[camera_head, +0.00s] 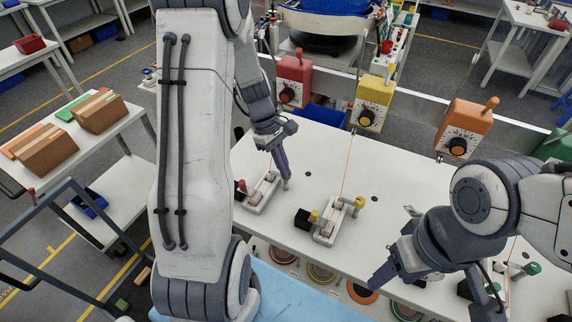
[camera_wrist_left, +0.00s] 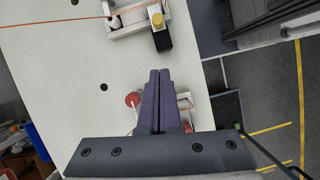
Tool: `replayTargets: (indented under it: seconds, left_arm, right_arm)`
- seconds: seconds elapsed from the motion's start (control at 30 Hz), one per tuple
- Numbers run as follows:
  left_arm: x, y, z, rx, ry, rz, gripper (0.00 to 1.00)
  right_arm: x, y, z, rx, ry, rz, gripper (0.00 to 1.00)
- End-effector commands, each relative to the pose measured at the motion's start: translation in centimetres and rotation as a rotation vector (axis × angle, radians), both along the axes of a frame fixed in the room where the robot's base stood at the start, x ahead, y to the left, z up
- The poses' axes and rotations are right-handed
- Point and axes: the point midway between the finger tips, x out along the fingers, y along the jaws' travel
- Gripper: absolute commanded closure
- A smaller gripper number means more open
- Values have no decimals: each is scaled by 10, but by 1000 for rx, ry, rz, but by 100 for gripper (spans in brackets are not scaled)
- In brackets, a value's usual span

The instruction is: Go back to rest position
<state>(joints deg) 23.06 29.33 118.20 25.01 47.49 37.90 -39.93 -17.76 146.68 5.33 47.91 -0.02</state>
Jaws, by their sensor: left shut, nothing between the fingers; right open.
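My left gripper (camera_head: 285,184) hangs over the white table beside the left connector fixture (camera_head: 258,193). In the left wrist view its two purple fingers (camera_wrist_left: 160,73) lie together with nothing between them, and they partly hide a fixture with a red knob (camera_wrist_left: 133,99). My right gripper (camera_head: 383,276) is at the table's front edge on the right, pointing down-left. Its fingers are seen from the side, and nothing shows held in it.
A middle fixture with yellow knobs (camera_head: 331,222) stands on the white table (camera_head: 330,160). A right fixture with a green knob (camera_head: 531,268) is partly behind my right arm. Red (camera_head: 293,80), yellow (camera_head: 372,103) and orange (camera_head: 465,128) dial boxes line the back edge. Cables run down to the fixtures.

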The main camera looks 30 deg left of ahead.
Motion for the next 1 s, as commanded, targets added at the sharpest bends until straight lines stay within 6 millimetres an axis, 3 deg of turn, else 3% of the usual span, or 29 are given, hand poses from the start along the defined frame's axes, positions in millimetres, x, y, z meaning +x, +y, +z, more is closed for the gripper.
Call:
replayTargets:
  seconds: [0.27,0.37,0.47,0.6,0.7,0.83,1.0]
  left_arm:
    - [0,-5,1,3,-7,-27,100]
    - [-4,-29,8,19,-38,-153,100]
    - [-17,-71,20,44,-98,-401,100]
    - [-58,-135,38,78,-209,-855,100]
    - [-95,-169,46,95,-291,-1180,100]
    - [-142,-193,50,107,-390,-1556,100]
    - [-182,-203,49,112,-480,-1878,100]
  right_arm:
    - [0,0,-1,0,0,0,39]
    - [0,0,-7,0,0,0,39]
    - [0,0,-17,0,0,0,39]
    - [0,0,-32,0,0,-1,39]
    - [0,0,-42,0,0,-1,39]
    - [0,0,-53,0,0,-1,39]
    - [0,0,-60,0,0,-2,39]
